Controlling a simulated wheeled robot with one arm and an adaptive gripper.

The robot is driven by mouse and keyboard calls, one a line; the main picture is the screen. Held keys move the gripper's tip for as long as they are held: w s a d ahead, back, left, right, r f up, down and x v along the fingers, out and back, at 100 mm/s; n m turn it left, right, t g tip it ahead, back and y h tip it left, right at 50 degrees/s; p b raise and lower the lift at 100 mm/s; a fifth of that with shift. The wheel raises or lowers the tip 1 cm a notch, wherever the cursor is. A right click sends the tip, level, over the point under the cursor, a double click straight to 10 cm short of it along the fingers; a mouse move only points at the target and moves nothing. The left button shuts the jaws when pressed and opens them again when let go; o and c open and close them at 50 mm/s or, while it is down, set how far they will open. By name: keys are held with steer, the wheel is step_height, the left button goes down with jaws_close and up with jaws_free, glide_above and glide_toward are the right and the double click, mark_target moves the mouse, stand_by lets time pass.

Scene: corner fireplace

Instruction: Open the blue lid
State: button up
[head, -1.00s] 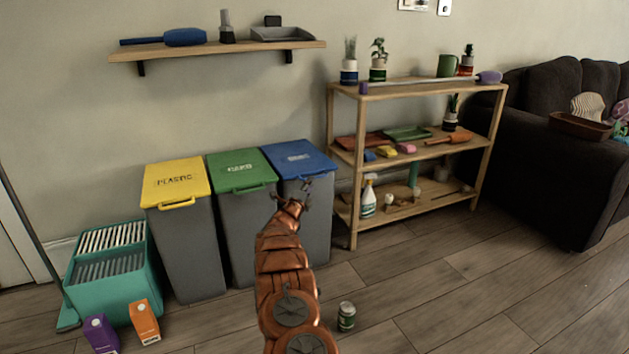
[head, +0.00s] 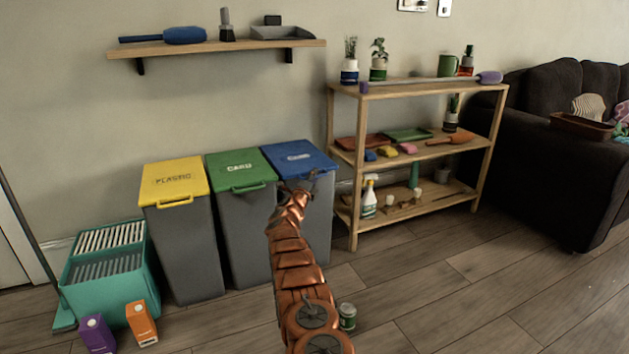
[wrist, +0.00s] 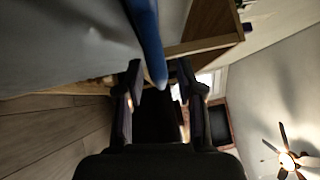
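The blue lid (head: 298,156) is closed and flat on the grey bin at the right end of a row of three. My gripper (head: 300,186) is at the front edge of this lid in the head view and hides its handle. In the wrist view, my gripper (wrist: 160,84) has its two dark fingers apart, with the tip of the blue lid (wrist: 148,45) reaching between them. The blue part is close to the left finger, and a gap shows toward the right finger. I cannot tell whether either finger touches it.
The green-lid bin (head: 240,170) and yellow-lid bin (head: 175,180) stand to the left. A wooden shelf unit (head: 350,190) is close on the right. A can (head: 347,317) is on the floor beside my arm. Two cartons, one orange (head: 141,323), stand by a teal crate (head: 105,295).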

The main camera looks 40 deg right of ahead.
steer(key=shift+d, duration=0.15)
steer(key=shift+c, duration=0.2)
jaws_close()
stand_by(0.7)
